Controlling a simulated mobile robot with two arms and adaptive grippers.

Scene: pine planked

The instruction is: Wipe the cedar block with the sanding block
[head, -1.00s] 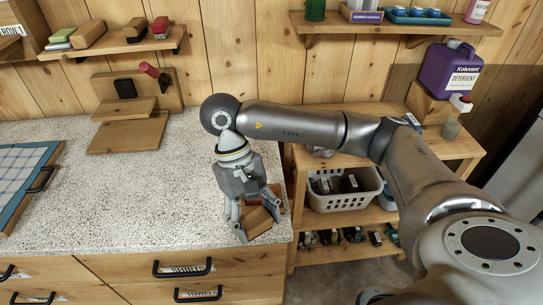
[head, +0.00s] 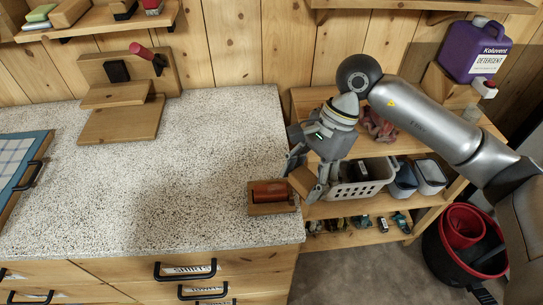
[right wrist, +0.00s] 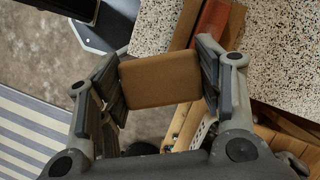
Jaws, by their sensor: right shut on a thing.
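The reddish cedar block (head: 271,191) lies in a small wooden holder (head: 270,209) at the counter's right front edge. Part of the block also shows at the top of the right wrist view (right wrist: 212,27). My right gripper (head: 303,184) is shut on the brown sanding block (right wrist: 160,82), which sits between both fingers in the right wrist view. In the head view the sanding block (head: 303,179) is tilted and just right of the cedar block, apart from it and past the counter edge. My left gripper is not in view.
The speckled counter (head: 190,160) is mostly clear. A wooden stand (head: 125,100) is at its back left and a blue checked tray (head: 20,170) at far left. Right of the counter, shelves hold a grey basket (head: 360,186); a red and black bucket (head: 465,240) stands on the floor.

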